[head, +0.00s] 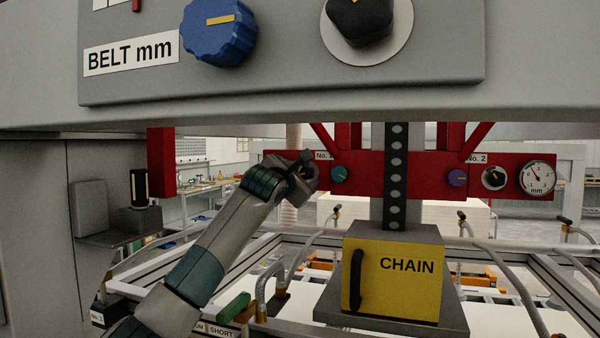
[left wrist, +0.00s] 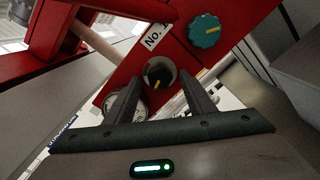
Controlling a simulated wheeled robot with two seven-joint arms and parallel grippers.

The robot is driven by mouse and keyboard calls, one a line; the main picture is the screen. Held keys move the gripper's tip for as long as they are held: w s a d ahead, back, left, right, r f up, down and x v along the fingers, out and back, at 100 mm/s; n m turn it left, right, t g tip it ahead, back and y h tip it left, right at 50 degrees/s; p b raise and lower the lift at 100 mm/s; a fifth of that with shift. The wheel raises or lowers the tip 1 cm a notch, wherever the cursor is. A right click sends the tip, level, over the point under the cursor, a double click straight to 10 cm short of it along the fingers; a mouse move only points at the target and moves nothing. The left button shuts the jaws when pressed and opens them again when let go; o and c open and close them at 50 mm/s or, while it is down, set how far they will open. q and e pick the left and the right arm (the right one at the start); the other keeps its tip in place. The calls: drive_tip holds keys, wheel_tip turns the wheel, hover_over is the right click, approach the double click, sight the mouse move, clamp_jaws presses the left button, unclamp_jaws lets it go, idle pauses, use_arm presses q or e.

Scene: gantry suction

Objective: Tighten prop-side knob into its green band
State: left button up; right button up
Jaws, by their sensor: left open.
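The red panel (head: 377,176) marked No. 1 carries a black knob with a yellow pointer (left wrist: 158,71), set in a pale round surround, in the left wrist view. My left gripper (head: 308,172) is in front of that end of the panel and hides the knob from the head view. In the left wrist view the gripper's (left wrist: 159,80) two fingers are open, with the knob showing between their tips; I cannot tell whether they touch it. A gauge (left wrist: 138,112) is partly hidden behind a finger. My right gripper is not in view.
A teal knob (head: 339,174) sits right of my gripper. The No. 2 end has a purple knob (head: 457,177), a black knob (head: 493,177) and a mm gauge (head: 537,177). A yellow CHAIN box (head: 395,275) stands below. A grey BELT mm panel (head: 280,75) hangs above.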

use_arm(q)
drive_tip(key=shift+s+d+r, duration=0.15)
drive_tip(key=shift+s, duration=0.05)
drive_tip(key=shift+c, duration=0.9)
drive_tip(key=c, duration=0.9)
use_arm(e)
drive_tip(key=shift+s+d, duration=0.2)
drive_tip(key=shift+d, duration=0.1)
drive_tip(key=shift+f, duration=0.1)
